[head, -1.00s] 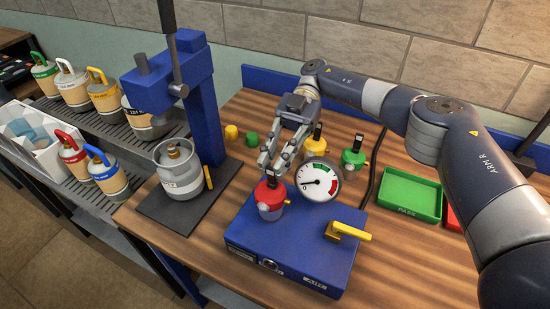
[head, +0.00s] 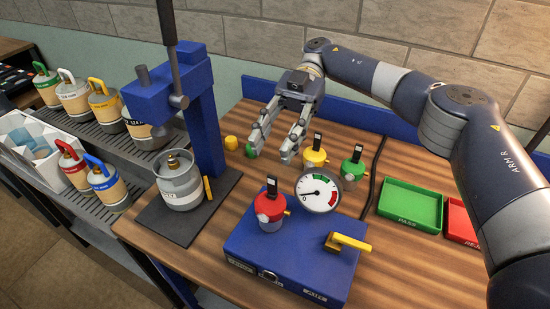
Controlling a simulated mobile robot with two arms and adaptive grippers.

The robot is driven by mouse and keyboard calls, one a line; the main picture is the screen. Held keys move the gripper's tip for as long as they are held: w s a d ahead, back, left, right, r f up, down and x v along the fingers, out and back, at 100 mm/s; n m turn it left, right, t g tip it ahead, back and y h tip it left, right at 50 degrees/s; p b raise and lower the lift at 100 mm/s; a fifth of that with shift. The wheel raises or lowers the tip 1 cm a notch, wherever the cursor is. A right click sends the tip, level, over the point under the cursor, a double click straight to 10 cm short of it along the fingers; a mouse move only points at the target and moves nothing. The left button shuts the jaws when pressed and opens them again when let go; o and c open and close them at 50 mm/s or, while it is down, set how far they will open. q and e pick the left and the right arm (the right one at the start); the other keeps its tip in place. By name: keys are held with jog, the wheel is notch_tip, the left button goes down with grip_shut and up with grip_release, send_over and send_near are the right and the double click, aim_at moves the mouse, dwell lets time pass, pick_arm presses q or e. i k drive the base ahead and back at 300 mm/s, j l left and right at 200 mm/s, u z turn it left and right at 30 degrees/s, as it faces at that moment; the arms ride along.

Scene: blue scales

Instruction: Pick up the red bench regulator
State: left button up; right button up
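The red bench regulator (head: 270,208) stands upright on the blue test box (head: 290,255), left of the round dial gauge (head: 320,191). It has a black tag on top. My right gripper (head: 270,156) is open and empty. It is behind and above the red regulator in the picture, apart from it, with its fingers spread. The yellow regulator (head: 315,156) is close to the right of its fingers. My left gripper is not in view.
A green regulator (head: 353,166) stands right of the yellow one. Green (head: 410,205) and red (head: 461,222) trays lie at the right. A blue press (head: 205,110) and a gas cylinder (head: 180,182) stand at the left. A yellow lever (head: 347,242) sticks out from the box.

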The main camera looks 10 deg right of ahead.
aim_at(270, 211)
jog(key=k, duration=1.5)
